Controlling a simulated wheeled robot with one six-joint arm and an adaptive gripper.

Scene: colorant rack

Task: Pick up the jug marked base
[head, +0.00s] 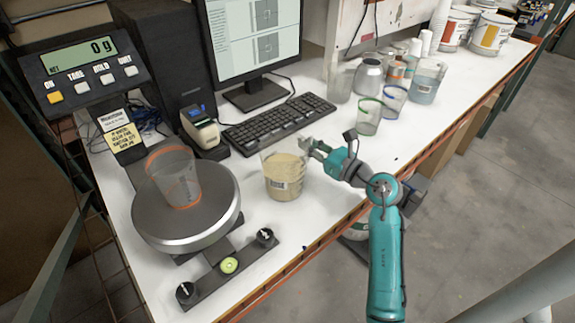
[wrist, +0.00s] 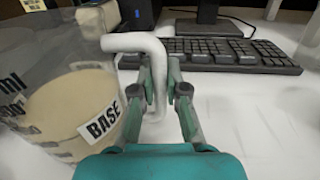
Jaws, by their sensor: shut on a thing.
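The jug marked base (head: 282,178) stands upright on the white bench, right of the scale, and holds beige contents. In the wrist view the jug (wrist: 72,118) is at the left, with its BASE label readable and its pale handle (wrist: 157,75) reaching between my fingers. My gripper (head: 308,147) is at the jug's right side, shut on the handle. In the wrist view the gripper's two fingers (wrist: 172,98) flank the handle. I cannot tell whether the jug's bottom touches the bench.
A scale (head: 188,228) reading 0 g bears an empty clear cup with orange edging (head: 174,178). A keyboard (head: 277,123) and a label printer (head: 203,130) stand behind the jug. Several cups and jugs, including a green-rimmed cup (head: 369,117), stand at the right. Bare bench lies in front of the jug.

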